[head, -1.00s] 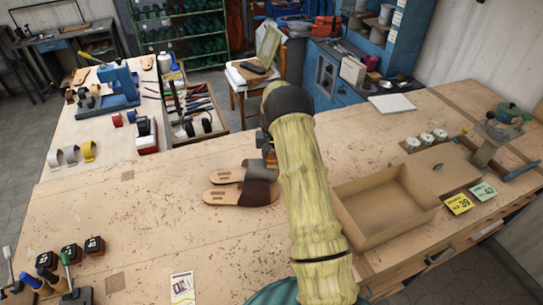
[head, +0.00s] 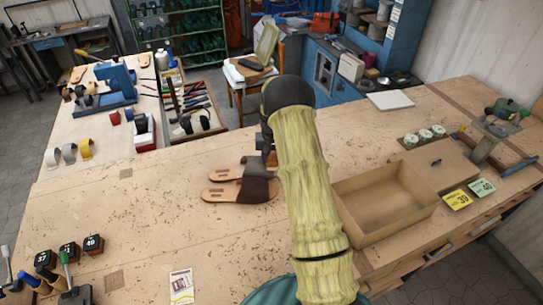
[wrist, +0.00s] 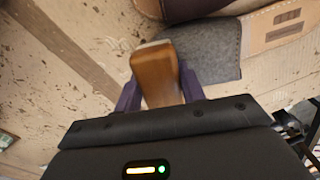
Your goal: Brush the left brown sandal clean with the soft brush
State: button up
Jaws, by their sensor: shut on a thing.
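Two sandals lie side by side on the bench, toes to the right. The nearer one has a dark brown strap (head: 258,190); it also shows at the top edge of the wrist view (wrist: 190,8). The farther one has a grey strap (head: 252,162), seen in the wrist view (wrist: 205,48) just right of my gripper. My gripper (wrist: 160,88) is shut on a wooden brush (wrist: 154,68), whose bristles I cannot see. The brush is beside the grey strap; I cannot tell whether they touch. In the head view my arm hides most of the gripper and brush.
A tool tray (head: 190,120) is at the back left. The bench left of the sandals is mostly clear.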

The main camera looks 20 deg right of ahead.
jog(key=shift+w, duration=0.2)
dwell(0.6)
jog(key=shift+w+d, duration=0.25)
jog(key=shift+w, duration=0.8)
dwell(0.4)
jog(key=shift+s+a, duration=0.25)
jog(key=shift+s, duration=1)
jog(key=shift+r+p, duration=2.15)
jog(key=shift+r, duration=1.9)
